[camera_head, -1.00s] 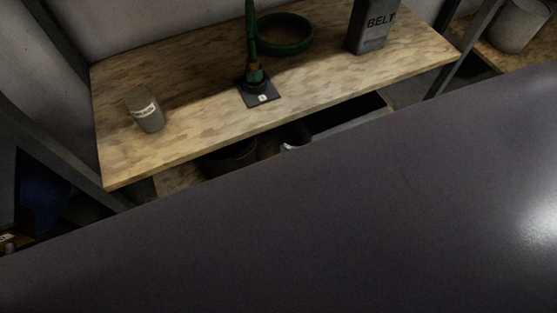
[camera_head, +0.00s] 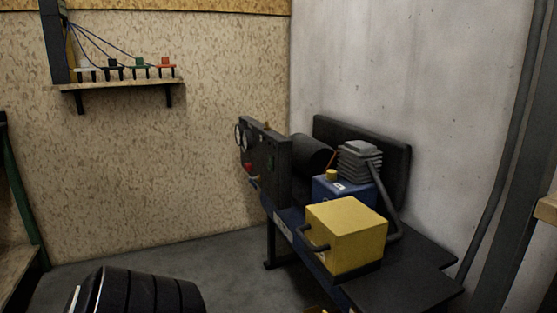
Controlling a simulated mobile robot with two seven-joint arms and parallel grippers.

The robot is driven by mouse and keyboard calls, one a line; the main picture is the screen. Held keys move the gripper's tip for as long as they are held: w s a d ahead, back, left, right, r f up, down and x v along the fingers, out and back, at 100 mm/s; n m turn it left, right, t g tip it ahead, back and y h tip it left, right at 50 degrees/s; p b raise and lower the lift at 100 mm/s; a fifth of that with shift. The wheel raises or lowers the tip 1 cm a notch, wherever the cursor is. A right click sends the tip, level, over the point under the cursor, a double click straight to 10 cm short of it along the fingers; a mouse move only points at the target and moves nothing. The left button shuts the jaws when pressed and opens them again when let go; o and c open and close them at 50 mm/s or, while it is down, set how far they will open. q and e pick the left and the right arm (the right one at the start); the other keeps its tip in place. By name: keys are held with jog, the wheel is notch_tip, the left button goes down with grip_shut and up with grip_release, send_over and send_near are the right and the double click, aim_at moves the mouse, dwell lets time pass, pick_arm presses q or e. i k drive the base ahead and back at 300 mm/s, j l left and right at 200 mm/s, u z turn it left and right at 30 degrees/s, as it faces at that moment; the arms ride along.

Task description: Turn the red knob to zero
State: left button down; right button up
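A small red knob (camera_head: 248,168) shows on the left face of a dark upright panel (camera_head: 268,160), near a round gauge (camera_head: 239,137). The panel stands at the left end of a compressor bench in the corner. The knob is seen from the side and is too small to read its setting. Neither of my grippers shows in the view.
The dark bench (camera_head: 400,285) carries a yellow box (camera_head: 346,232), a blue unit (camera_head: 340,190) and a grey finned motor head (camera_head: 360,158). A wall shelf (camera_head: 125,84) holds several small coloured items. Grey floor (camera_head: 225,262) is open left of the bench.

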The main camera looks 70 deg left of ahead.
aim_at(248, 166)
jog(key=u, duration=2.25)
jog(key=i+j+z, duration=0.55)
jog(key=i+j, duration=0.4)
